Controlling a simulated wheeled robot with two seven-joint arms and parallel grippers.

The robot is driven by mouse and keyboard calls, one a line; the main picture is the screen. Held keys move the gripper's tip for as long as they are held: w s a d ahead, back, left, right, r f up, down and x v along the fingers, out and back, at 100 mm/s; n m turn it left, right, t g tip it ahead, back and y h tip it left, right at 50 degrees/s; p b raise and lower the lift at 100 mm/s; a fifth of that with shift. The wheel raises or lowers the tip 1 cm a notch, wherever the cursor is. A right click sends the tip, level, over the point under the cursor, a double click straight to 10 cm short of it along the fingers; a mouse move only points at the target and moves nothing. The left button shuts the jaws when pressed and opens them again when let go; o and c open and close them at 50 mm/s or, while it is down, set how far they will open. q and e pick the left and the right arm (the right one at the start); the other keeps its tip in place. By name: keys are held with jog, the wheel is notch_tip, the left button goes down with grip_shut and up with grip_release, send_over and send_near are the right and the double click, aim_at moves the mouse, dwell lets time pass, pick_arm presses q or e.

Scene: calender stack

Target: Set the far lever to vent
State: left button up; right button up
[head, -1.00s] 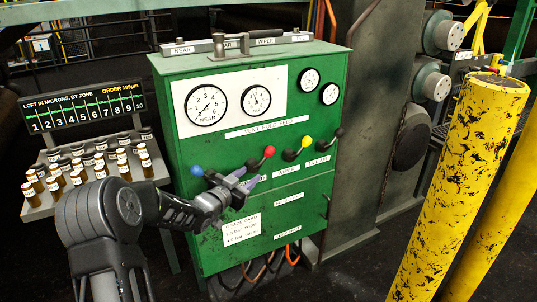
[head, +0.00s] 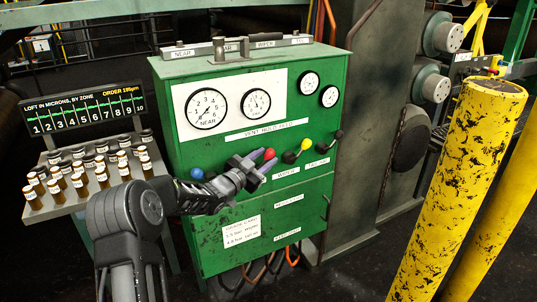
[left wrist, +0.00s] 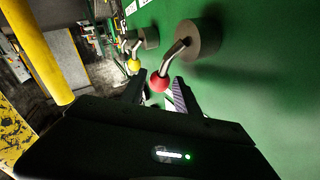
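The green control cabinet (head: 290,215) has a row of levers under a strip reading VENT HOLD FEED (head: 262,131). The second lever from the left has a red knob (head: 270,154); its name label is hidden behind my gripper. It leans to the right of its pivot. My left gripper (head: 266,162) is at the red knob with its fingers apart. In the left wrist view, the red knob (left wrist: 159,82) shows between the open fingertips, with its bent metal stem running to a grey hub (left wrist: 196,38). I cannot tell whether a finger touches it. My right gripper is out of view.
A blue knob (head: 197,173) stands left of my gripper. The yellow knob (head: 306,144) and black knob (head: 339,134) are close on the right. A rack of small bottles (head: 57,186) is at left. Yellow posts (head: 455,200) stand at right.

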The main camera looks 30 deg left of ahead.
pick_arm(q)
jog(key=shift+w+d, duration=0.15)
jog(key=shift+w, duration=0.95)
jog(key=shift+c, duration=0.2)
grip_shut()
dwell(0.5)
